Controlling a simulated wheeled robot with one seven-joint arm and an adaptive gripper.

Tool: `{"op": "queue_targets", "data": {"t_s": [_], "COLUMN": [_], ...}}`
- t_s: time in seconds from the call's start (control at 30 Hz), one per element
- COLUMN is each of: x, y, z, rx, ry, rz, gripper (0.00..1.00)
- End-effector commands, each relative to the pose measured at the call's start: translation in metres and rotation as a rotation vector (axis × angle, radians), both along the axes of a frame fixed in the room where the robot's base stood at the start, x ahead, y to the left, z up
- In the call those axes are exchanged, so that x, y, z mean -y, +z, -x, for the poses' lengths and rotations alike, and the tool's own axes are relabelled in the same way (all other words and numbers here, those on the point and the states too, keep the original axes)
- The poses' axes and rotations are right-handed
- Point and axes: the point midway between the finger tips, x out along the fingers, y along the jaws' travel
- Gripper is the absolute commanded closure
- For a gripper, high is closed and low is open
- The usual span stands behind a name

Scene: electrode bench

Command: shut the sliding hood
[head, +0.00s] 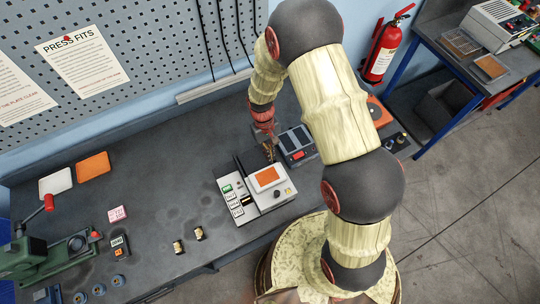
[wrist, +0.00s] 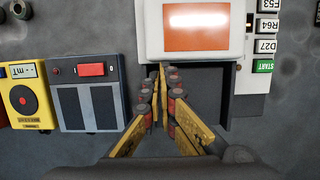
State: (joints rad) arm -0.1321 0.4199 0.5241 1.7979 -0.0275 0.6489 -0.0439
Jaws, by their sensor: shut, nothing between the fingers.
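The sliding hood (head: 267,178) is a white cover with an orange window on a pale bench instrument (head: 240,207). In the wrist view the hood (wrist: 155,32) is at the top, with a dark framed area (wrist: 212,105) beside my fingers, below its edge. My gripper (head: 269,150) is at the hood's wall-side edge. In the wrist view my gripper (wrist: 159,70) has its yellow fingers together and empty, with the tips at the hood's lower edge. I cannot tell whether they touch it. Labelled keys, one a green START key (wrist: 263,66), line the instrument's side.
A grey twin-panel box with a red switch (wrist: 91,70) stands close beside my gripper, with a yellow meter (wrist: 24,101) beyond it. Two small cylinders (head: 198,233) and a green press (head: 45,255) are to the left. The bench between is mostly clear.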

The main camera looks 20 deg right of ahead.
Motion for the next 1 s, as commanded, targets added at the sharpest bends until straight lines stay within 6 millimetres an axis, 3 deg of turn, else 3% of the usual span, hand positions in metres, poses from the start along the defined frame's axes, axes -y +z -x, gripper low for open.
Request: {"op": "queue_targets", "data": {"t_s": [0.3,0.5,0.7,1.0], "x": [-0.004,-0.005,-0.006,-0.006], "y": [0.062,0.092,0.105,0.104], "z": [-0.018,-0.026,-0.029,-0.025], "rx": [0.009,0.009,0.008,-0.001], "ry": [0.0,0.0,0.0,-0.008], "rz": [-0.002,-0.002,-0.002,0.001], "gripper": [1.0,1.0,1.0,1.0]}}
